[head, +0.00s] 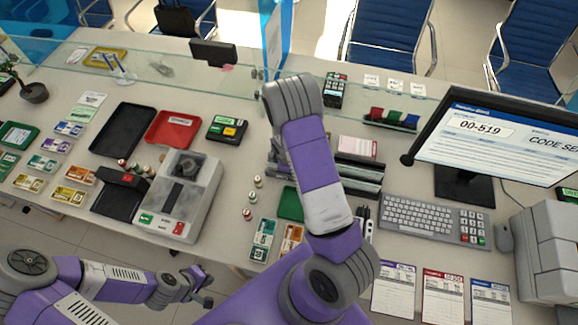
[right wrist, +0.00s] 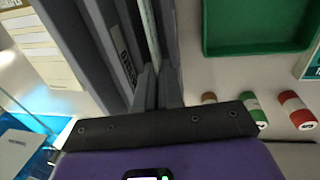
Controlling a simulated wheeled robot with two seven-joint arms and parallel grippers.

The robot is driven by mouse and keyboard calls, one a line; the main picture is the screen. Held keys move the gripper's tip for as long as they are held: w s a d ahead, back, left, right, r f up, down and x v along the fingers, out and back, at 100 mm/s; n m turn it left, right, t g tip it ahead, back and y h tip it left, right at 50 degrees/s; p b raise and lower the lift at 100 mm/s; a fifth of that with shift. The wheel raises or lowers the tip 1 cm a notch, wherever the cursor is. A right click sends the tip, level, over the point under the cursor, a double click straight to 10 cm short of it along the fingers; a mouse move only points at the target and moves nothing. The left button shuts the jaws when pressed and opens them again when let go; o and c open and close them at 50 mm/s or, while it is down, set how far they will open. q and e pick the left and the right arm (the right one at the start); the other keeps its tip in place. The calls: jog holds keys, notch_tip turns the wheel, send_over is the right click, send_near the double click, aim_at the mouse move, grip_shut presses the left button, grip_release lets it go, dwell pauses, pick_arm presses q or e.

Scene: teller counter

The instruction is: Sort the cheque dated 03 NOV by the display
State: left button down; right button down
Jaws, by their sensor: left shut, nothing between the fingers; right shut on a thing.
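The monitor (head: 497,138) at the right shows "00-519" and "CODE SE…", cut off by the picture edge. My right gripper (right wrist: 157,82) points down into a grey slotted rack (right wrist: 98,45). It is shut on a thin pale sheet (right wrist: 149,28), seen edge-on; I cannot read any date on it. In the head view my right arm hides that gripper and part of the rack (head: 358,188). A pinkish paper (head: 357,147) lies behind the rack. My left gripper (head: 205,291) is shut and empty, low at the left in front of the counter.
The keyboard (head: 424,215) is to the right, with three printed slips (head: 443,297) in front. A grey machine (head: 182,195), a black tray (head: 122,130) and a red tray (head: 172,131) stand left.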

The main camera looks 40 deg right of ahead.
jog(key=c, duration=1.2)
grip_release()
jog(key=shift+r, duration=0.1)
jog(key=shift+r+p, duration=2.55)
jog(key=shift+r, duration=0.9)
jog(key=shift+f, duration=0.1)
